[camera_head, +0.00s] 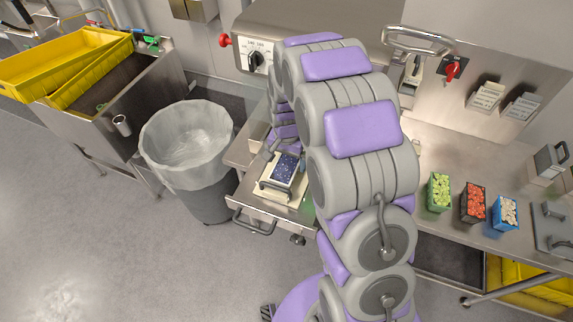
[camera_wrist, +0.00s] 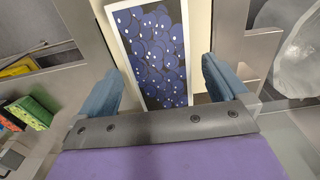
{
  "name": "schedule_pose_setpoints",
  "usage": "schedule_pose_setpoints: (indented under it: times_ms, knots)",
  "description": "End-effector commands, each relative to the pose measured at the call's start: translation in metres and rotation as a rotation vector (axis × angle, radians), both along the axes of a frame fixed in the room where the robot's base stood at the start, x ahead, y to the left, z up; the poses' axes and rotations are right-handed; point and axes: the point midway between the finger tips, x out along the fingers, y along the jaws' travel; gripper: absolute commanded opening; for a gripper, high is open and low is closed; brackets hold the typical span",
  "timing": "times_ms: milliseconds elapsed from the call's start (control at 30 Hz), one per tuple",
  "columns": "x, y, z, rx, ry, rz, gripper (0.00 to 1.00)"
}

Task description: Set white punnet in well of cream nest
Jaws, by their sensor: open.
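The white punnet (camera_wrist: 150,60), a long box with a white rim full of dark blue berries, is seen from above in the wrist view. In the head view the punnet (camera_head: 285,170) sits at the cream nest (camera_head: 272,193) on a small steel table left of my arm. Cream surface of the nest (camera_wrist: 201,30) shows along the punnet's right side in the wrist view. My gripper (camera_wrist: 165,85) is open, with one blue-grey finger on each side of the punnet's near end. Gaps show between fingers and walls. Whether the punnet is fully seated in the well cannot be told.
Green (camera_head: 439,191), red (camera_head: 473,202) and blue (camera_head: 505,211) punnets stand on the right steel counter (camera_head: 470,160). A lined bin (camera_head: 188,140) stands left of the small table. Yellow crates (camera_head: 75,68) rest on a sink at the far left. Floor in front is clear.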

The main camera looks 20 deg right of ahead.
Motion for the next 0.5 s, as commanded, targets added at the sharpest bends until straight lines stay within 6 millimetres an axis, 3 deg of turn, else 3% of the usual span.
schedule_pose_setpoints:
  times_ms: [200,500]
  knots:
    - [0.002,0.0,0.054,0.0,-0.007,0.0,1.0]
    - [0.002,0.0,0.109,0.0,0.0,0.0,1.0]
